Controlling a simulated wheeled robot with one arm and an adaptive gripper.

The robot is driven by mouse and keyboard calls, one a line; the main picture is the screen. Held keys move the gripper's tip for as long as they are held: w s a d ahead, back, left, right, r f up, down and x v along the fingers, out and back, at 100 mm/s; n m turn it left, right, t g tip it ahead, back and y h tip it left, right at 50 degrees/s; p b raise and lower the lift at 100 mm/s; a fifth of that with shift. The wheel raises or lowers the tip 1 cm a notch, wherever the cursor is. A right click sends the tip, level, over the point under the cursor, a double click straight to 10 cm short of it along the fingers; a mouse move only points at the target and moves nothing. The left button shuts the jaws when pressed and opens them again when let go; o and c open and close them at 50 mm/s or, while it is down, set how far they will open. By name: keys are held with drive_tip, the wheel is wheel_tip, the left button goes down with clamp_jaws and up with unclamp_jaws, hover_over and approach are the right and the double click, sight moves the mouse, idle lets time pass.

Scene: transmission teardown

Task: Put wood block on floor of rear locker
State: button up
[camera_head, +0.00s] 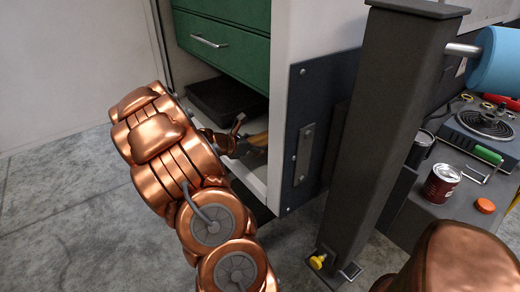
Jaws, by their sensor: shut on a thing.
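My gripper (243,138) reaches into the open low bay of the locker (255,177), below the green drawers. It is shut on the wood block (258,142), a tan piece showing only in part at the fingers. The copper arm covers much of the gripper, and the bay's right wall hides the far side of the block. I cannot tell whether the block touches the bay floor.
A black case (222,100) lies at the back of the bay. Green drawers (222,42) are above. A dark post (385,130) stands right of the bay. A bench (432,205) with a red can (441,184) is at right. Concrete floor (60,200) is clear at left.

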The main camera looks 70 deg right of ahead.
drive_tip(key=shift+f, duration=0.9)
drive_tip(key=o, duration=1.7)
drive_tip(key=shift+o, duration=0.2)
drive_tip(key=shift+a, duration=0.1)
drive_tip(key=shift+w+a+r, duration=0.2)
drive_tip(key=shift+w+a, duration=0.05)
drive_tip(key=p+v, duration=0.1)
drive_tip(key=v, duration=1)
drive_tip(key=shift+p, duration=0.4)
